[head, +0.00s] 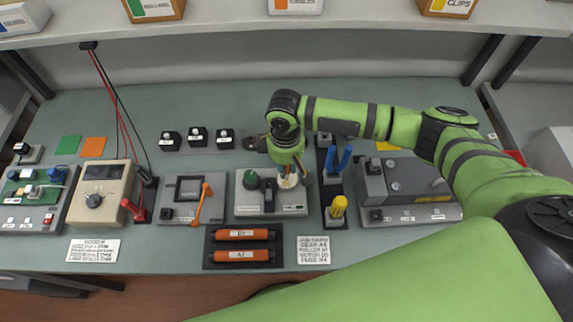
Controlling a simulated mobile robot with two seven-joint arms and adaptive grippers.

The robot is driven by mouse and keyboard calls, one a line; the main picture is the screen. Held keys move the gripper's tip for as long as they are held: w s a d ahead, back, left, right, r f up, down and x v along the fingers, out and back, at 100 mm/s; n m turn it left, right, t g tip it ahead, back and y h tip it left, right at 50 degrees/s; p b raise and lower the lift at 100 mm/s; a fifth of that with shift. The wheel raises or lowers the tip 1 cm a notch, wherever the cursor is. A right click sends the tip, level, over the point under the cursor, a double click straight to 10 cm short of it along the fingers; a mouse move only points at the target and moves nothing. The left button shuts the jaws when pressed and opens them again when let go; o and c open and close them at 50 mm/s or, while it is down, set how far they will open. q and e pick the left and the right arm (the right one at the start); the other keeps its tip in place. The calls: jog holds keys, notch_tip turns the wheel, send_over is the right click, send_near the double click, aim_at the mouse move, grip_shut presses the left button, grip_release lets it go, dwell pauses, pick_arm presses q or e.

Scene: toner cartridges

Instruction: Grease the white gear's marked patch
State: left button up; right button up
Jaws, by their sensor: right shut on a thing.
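The white gear (288,182) sits on a grey unit (243,205) with a green knob (250,179), in the middle of the bench. Only part of the gear shows; its marked patch cannot be made out. My right arm reaches in from the right and bends down over the gear. My right gripper (288,170) is at the gear, largely hidden by its own wrist. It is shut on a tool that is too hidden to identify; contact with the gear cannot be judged. My left gripper is not in view.
A dark rack with blue-handled tools (340,158) and a yellow-topped tool (338,207) stands just right of the gear unit. Orange cartridges (242,255) lie in a black tray in front. A grey lever unit (180,212) stands left.

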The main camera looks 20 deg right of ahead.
jog(key=shift+r, duration=0.95)
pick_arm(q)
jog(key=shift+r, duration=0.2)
pick_arm(e)
jog(key=shift+r, duration=1.65)
